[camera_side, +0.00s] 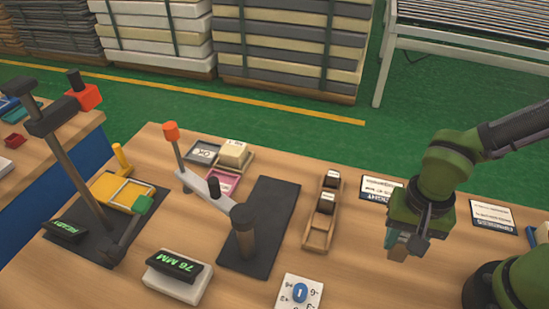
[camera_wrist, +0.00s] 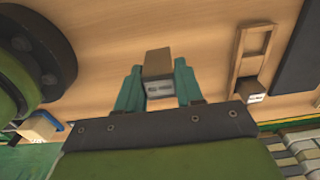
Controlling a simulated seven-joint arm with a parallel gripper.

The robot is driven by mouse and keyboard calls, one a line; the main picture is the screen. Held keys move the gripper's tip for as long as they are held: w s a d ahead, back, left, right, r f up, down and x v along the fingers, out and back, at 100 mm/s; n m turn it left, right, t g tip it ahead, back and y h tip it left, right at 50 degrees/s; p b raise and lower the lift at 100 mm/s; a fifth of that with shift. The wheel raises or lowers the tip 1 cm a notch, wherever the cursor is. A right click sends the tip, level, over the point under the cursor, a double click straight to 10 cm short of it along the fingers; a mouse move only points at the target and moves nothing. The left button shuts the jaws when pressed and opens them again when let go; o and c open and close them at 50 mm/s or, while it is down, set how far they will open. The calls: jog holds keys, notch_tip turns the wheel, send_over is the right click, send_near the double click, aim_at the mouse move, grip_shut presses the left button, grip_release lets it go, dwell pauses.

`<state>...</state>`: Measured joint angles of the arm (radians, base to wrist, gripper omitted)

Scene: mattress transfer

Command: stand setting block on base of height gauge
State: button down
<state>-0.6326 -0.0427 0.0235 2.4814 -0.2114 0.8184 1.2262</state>
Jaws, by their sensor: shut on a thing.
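My gripper (camera_wrist: 157,78) is shut on a setting block (camera_wrist: 157,60), which has a brown top and a pale label on its side, in the wrist view. The height gauge, with a pale arm (camera_side: 207,187) and a dark post, stands near the middle of the table. Its flat black base (camera_side: 277,215) has bare room behind the post. A display reading 76 MM (camera_side: 180,268) sits in front.
The wooden rack (camera_side: 318,236) holds dark-topped blocks and has an empty front part. A tray with a cream block (camera_side: 233,154) and a pink tray (camera_side: 222,186) lie behind the gauge. Another device with a yellow frame (camera_side: 122,192) stands left. Label cards (camera_side: 380,187) lie at right.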

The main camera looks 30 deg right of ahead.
jog(key=w+a+r, duration=0.2)
jog(key=w+a, duration=0.2)
jog(key=w, duration=0.5)
jog(key=w+a+r, duration=0.1)
jog(key=w+a, duration=0.3)
jog(key=w, duration=0.5)
jog(key=w+a+r, duration=0.2)
jog(key=w+a, duration=0.2)
jog(key=w, duration=0.5)
jog(key=f, duration=0.9)
jog(key=shift+s+a, duration=0.2)
jog(key=shift+a, duration=0.05)
jog(key=shift+f, duration=0.15)
jog(key=c, duration=0.7)
grip_release()
